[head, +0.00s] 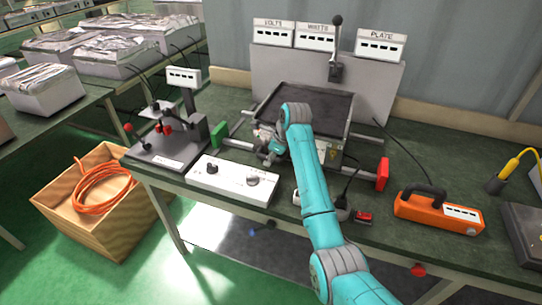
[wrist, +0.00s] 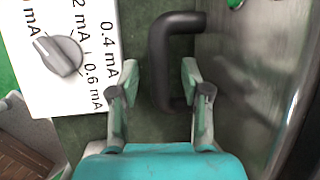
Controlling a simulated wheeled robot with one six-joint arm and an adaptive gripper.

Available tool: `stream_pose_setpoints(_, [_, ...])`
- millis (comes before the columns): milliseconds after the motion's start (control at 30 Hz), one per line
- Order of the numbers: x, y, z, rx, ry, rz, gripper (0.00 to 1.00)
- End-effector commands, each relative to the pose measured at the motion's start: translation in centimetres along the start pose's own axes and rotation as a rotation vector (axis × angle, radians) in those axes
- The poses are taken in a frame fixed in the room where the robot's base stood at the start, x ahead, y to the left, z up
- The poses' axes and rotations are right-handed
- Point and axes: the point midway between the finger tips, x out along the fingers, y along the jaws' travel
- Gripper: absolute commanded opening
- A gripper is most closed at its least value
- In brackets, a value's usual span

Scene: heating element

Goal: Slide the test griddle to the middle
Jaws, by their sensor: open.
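The test griddle (head: 322,104) is a dark square plate on a boxy metal body, standing on rails in front of the grey panel. Its metal side shows at the right of the wrist view (wrist: 245,75), with a black C-shaped handle (wrist: 157,62). My gripper (head: 268,141) is at the griddle's left front side. In the wrist view my gripper (wrist: 158,80) is open, with the handle's long bar between its fingers and gaps on both sides. I cannot tell how deep the handle sits. My arm hides part of the griddle's front.
A green block (head: 219,134) marks the rails' left end, a red block (head: 382,174) the right. A white control box (head: 232,182) stands close in front. A test stand (head: 170,140) is left, an orange case (head: 438,212) right.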

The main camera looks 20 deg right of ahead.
Motion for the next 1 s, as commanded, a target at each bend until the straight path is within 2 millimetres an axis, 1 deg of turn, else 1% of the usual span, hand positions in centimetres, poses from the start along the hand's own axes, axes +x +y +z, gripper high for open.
stream_pose_setpoints(167, [0.02,0.01,0.0,0.0,0.0,0.0,0.47])
stream_pose_setpoints(200, [0.02,0.02,-0.01,0.0,0.0,0.0,0.45])
stream_pose_setpoints(267, [0.02,0.02,-0.01,0.0,0.0,0.0,0.3])
stream_pose_setpoints(300, [0.02,0.02,-0.01,0.0,0.0,0.0,0.2])
stream_pose_setpoints(333, [0.02,0.02,-0.01,0.0,0.0,0.001,0.12])
stream_pose_setpoints(367, [0.02,0.02,-0.01,0.0,0.0,0.0,0.05])
stream_pose_setpoints(400, [0.02,0.02,-0.01,0.0,0.0,0.001,0.0])
stream_pose_setpoints(600, [0.03,0.02,0.05,0.0,0.0,0.001,0.0])
stream_pose_setpoints(733, [0.4,0.05,0.88,-0.001,0.001,0.002,0.0])
stream_pose_setpoints(933, [0.42,0.05,0.82,0.0,0.001,0.002,0.0])
stream_pose_setpoints(967, [0.42,0.05,0.82,0.0,0.001,0.002,0.25])
stream_pose_setpoints(1000, [0.42,0.05,0.82,0.0,0.001,0.002,0.35])
